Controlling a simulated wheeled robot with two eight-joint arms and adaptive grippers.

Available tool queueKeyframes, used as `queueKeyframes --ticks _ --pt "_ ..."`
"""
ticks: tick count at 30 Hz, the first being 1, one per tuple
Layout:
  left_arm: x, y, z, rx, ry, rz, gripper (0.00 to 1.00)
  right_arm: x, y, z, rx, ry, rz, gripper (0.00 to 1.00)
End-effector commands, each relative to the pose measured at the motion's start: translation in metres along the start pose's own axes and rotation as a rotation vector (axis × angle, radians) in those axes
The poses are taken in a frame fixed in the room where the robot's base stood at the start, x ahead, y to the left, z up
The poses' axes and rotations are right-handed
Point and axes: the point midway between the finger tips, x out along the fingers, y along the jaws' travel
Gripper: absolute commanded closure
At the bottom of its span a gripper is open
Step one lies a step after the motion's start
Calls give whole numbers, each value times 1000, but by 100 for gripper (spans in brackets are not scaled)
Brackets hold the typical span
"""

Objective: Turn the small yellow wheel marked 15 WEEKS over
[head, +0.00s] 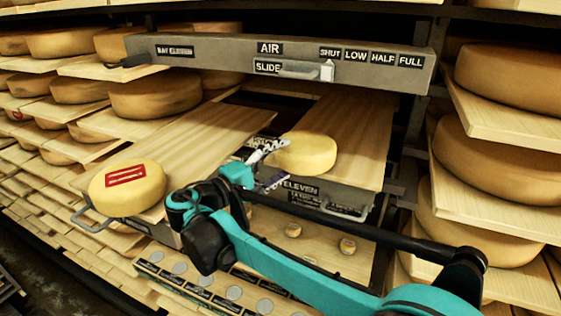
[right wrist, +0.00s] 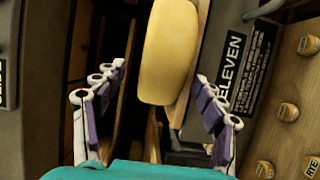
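A small yellow wheel (head: 310,152) lies flat near the front of the right-hand wooden board; it also shows in the right wrist view (right wrist: 168,50). I see no 15 WEEKS mark on it. Another yellow wheel (head: 125,190) with a red label on top lies at the front of the left-hand board; its lettering is too small to read. My right gripper (head: 279,163) is open at the left edge of the first wheel. In the right wrist view its fingers (right wrist: 160,77) stand apart, one to each side of the wheel; I cannot tell whether they touch it. My left gripper is not in view.
A grey beam (head: 285,60) marked AIR and SLIDE crosses above the boards. The right-hand board (head: 350,125) has a front plate marked ELEVEN (head: 301,187). Large wheels (head: 505,160) crowd the right shelves. Small labelled knobs (head: 347,246) sit on a lower panel. The left board's middle (head: 190,140) is clear.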

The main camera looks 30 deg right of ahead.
Motion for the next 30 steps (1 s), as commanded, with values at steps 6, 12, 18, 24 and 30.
queueKeyframes --ticks 6,12,18,24,30 --pt "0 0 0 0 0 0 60 0 -2 0 0 0 -7 29" --pt "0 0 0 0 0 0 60 -16 -2 -1 0 4 -5 29" --pt "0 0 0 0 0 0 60 -59 -1 0 1 6 -3 29" --pt "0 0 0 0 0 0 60 -99 0 1 1 4 -2 29" --pt "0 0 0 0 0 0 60 -118 0 2 2 1 -1 29"
